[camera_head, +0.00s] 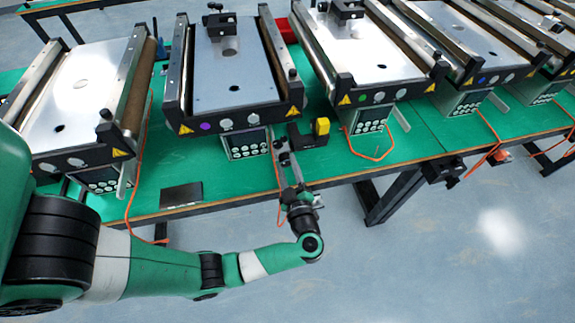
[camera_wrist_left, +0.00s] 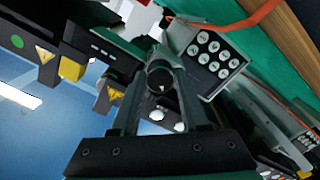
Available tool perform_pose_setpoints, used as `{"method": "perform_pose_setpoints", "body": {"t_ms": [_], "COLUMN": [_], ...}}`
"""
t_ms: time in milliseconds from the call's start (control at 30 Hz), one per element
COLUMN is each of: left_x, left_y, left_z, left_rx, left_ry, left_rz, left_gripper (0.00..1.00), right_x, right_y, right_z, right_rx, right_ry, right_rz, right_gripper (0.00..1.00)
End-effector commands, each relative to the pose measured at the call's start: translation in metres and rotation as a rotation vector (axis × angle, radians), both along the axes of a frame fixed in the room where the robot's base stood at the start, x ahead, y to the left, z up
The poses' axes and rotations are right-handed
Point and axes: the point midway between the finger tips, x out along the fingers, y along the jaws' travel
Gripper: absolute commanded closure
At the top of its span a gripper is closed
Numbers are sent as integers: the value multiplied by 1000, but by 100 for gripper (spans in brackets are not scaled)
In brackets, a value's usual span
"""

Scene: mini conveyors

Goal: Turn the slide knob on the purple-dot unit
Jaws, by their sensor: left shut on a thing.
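The purple-dot unit is the mini conveyor (camera_head: 228,80) left of centre in the head view, with a purple dot (camera_head: 205,126) on its front bar. My left gripper (camera_head: 284,155) reaches up from below to just under that unit's front right corner, beside its keypad box. In the left wrist view, my left gripper (camera_wrist_left: 160,72) has its fingers closed around a round black knob (camera_wrist_left: 160,80) with a small light mark. The knob cannot be made out in the head view. My right gripper is in neither view.
A keypad box (camera_head: 246,144) hangs under the unit, left of my gripper; the wrist view shows a keypad box (camera_wrist_left: 213,57) close by. A yellow-and-black block (camera_head: 321,127) stands just right. An orange cable (camera_head: 277,165) runs nearby. Other conveyors line the green table.

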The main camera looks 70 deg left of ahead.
Motion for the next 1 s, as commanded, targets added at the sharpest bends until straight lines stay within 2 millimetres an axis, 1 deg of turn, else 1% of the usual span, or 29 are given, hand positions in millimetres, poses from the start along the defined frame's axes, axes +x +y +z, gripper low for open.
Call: {"method": "perform_pose_setpoints", "body": {"t_ms": [467, 1000], "left_x": [0, 0], "left_y": [0, 1], "left_z": [-2, -4], "left_rx": [-69, -144], "left_ry": [-447, -954], "left_rz": [1, 2], "left_gripper": [100, 100], "right_x": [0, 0], "right_y": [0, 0], "right_z": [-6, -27], "right_rx": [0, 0], "right_ry": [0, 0], "right_rz": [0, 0], "right_gripper": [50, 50]}}
